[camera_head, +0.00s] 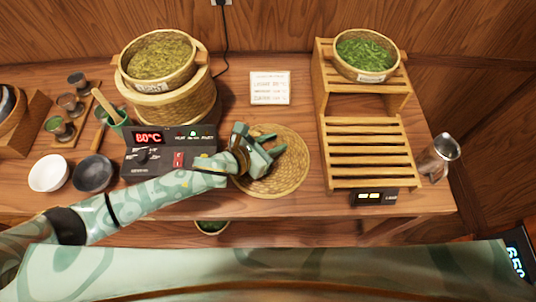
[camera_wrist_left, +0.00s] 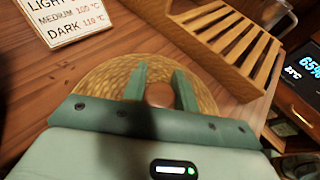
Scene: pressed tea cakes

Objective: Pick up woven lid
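The woven lid (camera_head: 292,174) is a round, flat, tan woven disc lying on the wooden table in the middle of the head view. It fills the centre of the left wrist view (camera_wrist_left: 95,85), with a round brown knob (camera_wrist_left: 160,95) at its middle. My left gripper (camera_head: 279,143) is over the lid and hides part of it. In the left wrist view its two fingers (camera_wrist_left: 160,78) stand apart, one on each side of the knob. I cannot tell whether they touch the knob. My right gripper is not in view.
A control box (camera_head: 170,150) reading 80°C lies left of the lid, under my left forearm. Behind it a woven steamer (camera_head: 165,104) holds a basket of leaves. A slatted wooden rack (camera_head: 370,158) stands to the right. A small sign (camera_head: 270,88) is behind the lid.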

